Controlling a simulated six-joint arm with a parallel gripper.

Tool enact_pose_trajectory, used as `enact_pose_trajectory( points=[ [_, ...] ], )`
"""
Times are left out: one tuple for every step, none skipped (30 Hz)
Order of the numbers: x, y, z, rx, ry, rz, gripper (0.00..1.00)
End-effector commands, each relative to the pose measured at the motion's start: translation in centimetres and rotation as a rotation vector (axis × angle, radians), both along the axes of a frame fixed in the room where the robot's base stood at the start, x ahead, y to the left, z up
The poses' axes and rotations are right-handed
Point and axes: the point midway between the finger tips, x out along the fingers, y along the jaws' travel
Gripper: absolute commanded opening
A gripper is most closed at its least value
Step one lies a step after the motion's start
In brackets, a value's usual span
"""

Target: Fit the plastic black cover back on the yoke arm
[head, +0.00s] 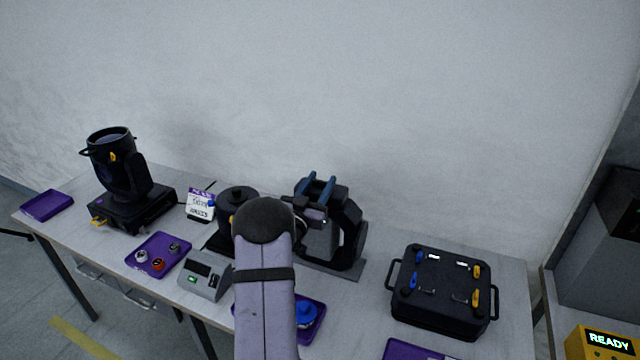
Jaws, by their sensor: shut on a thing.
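A black yoke (350,238) stands upright on a grey base plate (345,271) at the middle of the bench, just right of my arm. My gripper (322,181) is in front of and over this yoke, with two blue fingers pointing away and up. The fingers are shut on a dark piece, which looks like the black cover; its outline merges with the black yoke behind. I cannot tell whether the cover touches the yoke arm. My arm hides the yoke's left side and part of the bench.
A black moving-head lamp (126,185) stands at left. A purple tray (159,255) holds small parts; a grey display box (205,276) and round black item (238,196) are near my arm. A black case (444,291) with coloured latches stands right. Bench between yoke and case is clear.

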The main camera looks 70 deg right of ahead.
Motion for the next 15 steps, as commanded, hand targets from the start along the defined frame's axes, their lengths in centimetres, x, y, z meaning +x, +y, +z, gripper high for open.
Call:
enact_pose_trajectory(
  points=[
    [0.00, -0.01, -0.12, -0.001, 0.000, 0.000, 0.11],
    [0.00, -0.01, -0.17, -0.001, 0.000, 0.000, 0.11],
    [0.00, -0.01, -0.23, -0.001, 0.000, 0.000, 0.11],
    [0.00, 0.00, -0.28, -0.001, 0.000, 0.000, 0.11],
    [0.00, 0.00, -0.32, -0.001, 0.000, 0.000, 0.11],
    [0.00, 0.00, -0.39, -0.001, 0.000, 0.000, 0.11],
    [0.00, -0.01, -0.43, -0.001, 0.000, 0.000, 0.11],
    [0.00, 0.00, -0.49, -0.001, 0.000, 0.000, 0.11],
    [0.00, -0.01, -0.38, -0.001, 0.000, 0.000, 0.46],
    [0.00, -0.01, -0.37, -0.001, 0.000, 0.000, 0.53],
    [0.00, -0.01, -0.37, -0.001, 0.000, 0.000, 0.60],
    [0.00, -0.01, -0.37, -0.001, 0.000, 0.000, 0.60],
    [0.00, -0.01, -0.37, -0.001, 0.000, 0.000, 0.60],
    [0.00, -0.01, -0.38, -0.001, 0.000, 0.000, 0.60],
    [0.00, 0.00, -0.38, -0.001, 0.000, 0.000, 0.60]
  ],
)
